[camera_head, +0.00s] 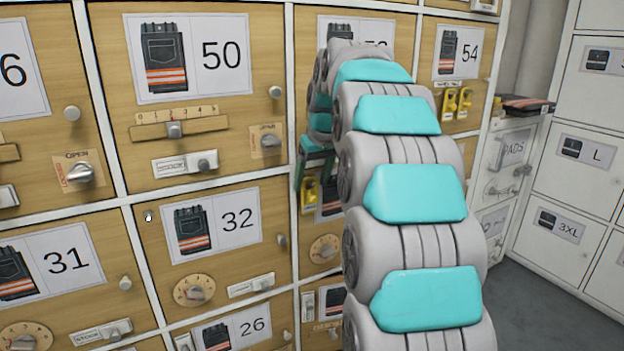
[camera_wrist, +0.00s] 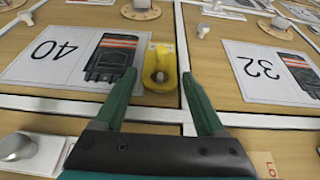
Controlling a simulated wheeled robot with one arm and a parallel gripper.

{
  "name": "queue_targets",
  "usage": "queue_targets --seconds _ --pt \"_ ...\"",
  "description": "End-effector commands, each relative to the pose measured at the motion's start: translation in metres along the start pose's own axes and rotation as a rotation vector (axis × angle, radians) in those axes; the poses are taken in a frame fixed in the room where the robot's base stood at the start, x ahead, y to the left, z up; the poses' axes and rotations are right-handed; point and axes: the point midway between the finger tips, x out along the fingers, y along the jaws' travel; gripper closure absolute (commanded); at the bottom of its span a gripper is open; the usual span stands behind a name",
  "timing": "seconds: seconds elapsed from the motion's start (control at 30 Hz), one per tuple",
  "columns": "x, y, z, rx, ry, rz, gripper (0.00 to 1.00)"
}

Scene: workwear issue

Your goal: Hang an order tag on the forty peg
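The door marked 40 (camera_wrist: 30,82) is in the wrist view, where the labels appear upside down. A yellow order tag (camera_wrist: 160,58) is beside its picture card, with a small grey peg (camera_wrist: 160,78) showing in the tag's opening; the tag appears to hang around it. My gripper (camera_wrist: 160,75) is open, one green finger on each side of the tag with gaps between. In the head view my gripper (camera_head: 313,168) is partly hidden by my arm, just above the yellow tag. Two more yellow tags (camera_head: 457,102) hang below the 54 card.
Doors 50 (camera_head: 222,55), 32 (camera_head: 238,220) and 31 (camera_head: 66,262) carry knobs, dials and sliders that stick out. A slider plate (camera_wrist: 20,150) and the 32 card (camera_wrist: 268,70) flank my gripper. White lockers (camera_head: 585,150) and open floor (camera_head: 545,300) lie right.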

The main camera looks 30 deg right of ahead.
Motion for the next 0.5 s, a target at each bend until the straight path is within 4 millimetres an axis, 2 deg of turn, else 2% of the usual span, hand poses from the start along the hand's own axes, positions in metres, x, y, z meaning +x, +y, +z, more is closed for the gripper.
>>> queue_targets --seconds 0.03,0.13,0.5 --pt "0.0000 0.0000 0.0000 0.000 0.000 0.000 0.21" --pt "0.0000 0.0000 0.0000 0.000 0.000 0.000 0.10" --pt "-0.0043 0.0000 -0.0002 0.000 0.000 0.000 0.09"
